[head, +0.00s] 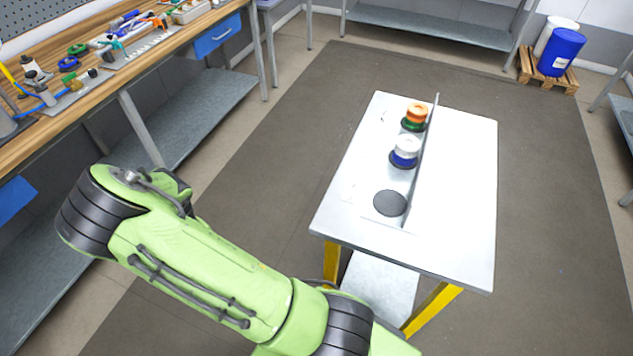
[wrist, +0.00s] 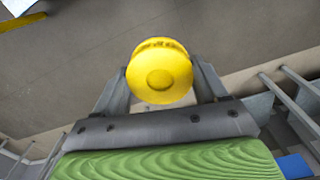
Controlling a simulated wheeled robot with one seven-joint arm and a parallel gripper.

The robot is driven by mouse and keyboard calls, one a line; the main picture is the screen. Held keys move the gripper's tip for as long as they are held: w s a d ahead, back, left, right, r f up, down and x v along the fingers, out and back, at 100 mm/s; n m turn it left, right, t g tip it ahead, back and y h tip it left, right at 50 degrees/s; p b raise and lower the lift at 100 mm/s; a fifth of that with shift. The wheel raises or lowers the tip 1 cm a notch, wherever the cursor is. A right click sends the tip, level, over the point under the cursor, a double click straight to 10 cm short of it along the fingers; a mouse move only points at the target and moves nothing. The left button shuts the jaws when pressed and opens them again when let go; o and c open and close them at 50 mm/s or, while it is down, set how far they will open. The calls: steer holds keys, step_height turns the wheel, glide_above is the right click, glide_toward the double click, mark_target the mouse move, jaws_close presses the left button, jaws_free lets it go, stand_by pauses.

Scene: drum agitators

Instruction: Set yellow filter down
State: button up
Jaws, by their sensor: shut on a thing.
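The yellow filter (wrist: 160,78) is a round yellow piece with a raised disc in its middle. In the wrist view it sits between the two fingers of my gripper (wrist: 162,84), which is shut on it. It is held in the air, with grey floor behind it. In the head view neither the filter nor my gripper shows; only my green arm is seen at the lower left and bottom.
A metal table (head: 465,235) stands right of centre with a thin upright plate (head: 428,135). A cluttered wooden workbench (head: 150,65) is at left.

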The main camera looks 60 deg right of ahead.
steer(key=s+d+r, duration=0.2)
steer(key=d+r, duration=0.2)
steer(key=d, duration=0.5)
steer(key=s+d+r+b, duration=0.1)
steer(key=s+d+r, duration=0.25)
steer(key=d, duration=0.55)
steer(key=s+d+r, duration=0.2)
steer(key=d+r, duration=0.3)
steer(key=d, duration=0.4)
step_height(320, 180, up, 12)
steer(key=b, duration=0.2)
glide_above(390, 202)
steer(key=shift+r, duration=0.2)
step_height(390, 202, down, 18)
steer(key=b, duration=0.5)
steer(key=shift+w+r, duration=0.1)
steer(key=shift+r, duration=0.25)
